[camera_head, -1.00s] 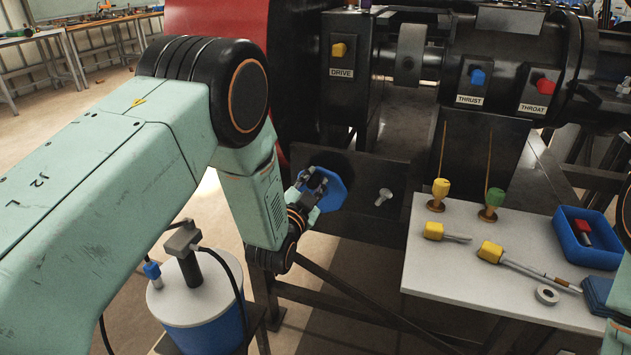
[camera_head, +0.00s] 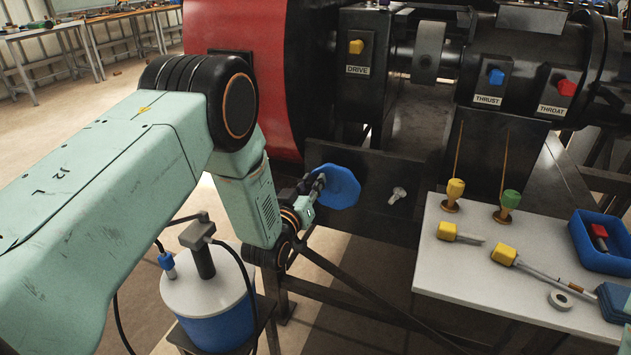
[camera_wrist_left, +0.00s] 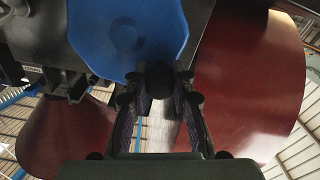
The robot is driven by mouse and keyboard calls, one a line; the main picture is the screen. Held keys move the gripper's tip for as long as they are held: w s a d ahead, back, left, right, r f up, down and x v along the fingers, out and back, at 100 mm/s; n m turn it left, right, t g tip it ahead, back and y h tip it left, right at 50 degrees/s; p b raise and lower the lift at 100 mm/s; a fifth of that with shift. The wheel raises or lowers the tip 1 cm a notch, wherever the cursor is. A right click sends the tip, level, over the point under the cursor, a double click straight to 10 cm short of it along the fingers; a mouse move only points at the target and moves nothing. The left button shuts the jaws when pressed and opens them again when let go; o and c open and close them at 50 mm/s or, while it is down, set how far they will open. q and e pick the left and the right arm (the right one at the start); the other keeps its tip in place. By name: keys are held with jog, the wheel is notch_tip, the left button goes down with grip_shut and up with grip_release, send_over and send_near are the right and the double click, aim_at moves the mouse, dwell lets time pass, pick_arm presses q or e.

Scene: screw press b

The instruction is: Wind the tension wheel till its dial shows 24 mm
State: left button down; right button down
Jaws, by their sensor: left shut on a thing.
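The tension wheel is a blue, many-sided wheel (camera_head: 340,188) on the front of the dark machine panel. It also fills the top of the left wrist view (camera_wrist_left: 125,30), with a round hub in its face. I cannot make out a dial or a reading in either view. My right gripper is not in view.
A silver bolt-like handle (camera_head: 397,196) sticks out of the panel right of the wheel. A white table (camera_head: 460,285) with yellow and green-handled tools and a blue bin (camera_head: 603,262) stands to the right. A white and blue drum (camera_head: 205,300) stands below my left arm.

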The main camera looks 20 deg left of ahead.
aim_at(320, 198)
pick_arm(q)
jog(key=f+n, duration=0.1)
jog(key=n, duration=0.1)
jog(key=f+n, duration=0.1)
jog(key=shift+a+n+b, duration=0.3)
jog(key=shift+n, duration=0.1)
jog(key=shift+s+d+f+n+b, duration=0.1)
jog(key=shift+d+f+n+b, duration=0.45)
jog(key=shift+n, duration=1.4)
jog(key=shift+w+a+f+n+b, duration=0.15)
jog(key=shift+f+n, duration=0.75)
jog(key=shift+n, duration=1)
jog(key=shift+s+d+f+n+b, duration=0.15)
jog(key=shift+d+f+n+b, duration=0.45)
jog(key=shift+n, duration=1.35)
jog(key=shift+a+f, duration=0.2)
jog(key=shift+a, duration=0.05)
jog(key=c, duration=1.1)
grip_release()
jog(key=shift+r, duration=0.1)
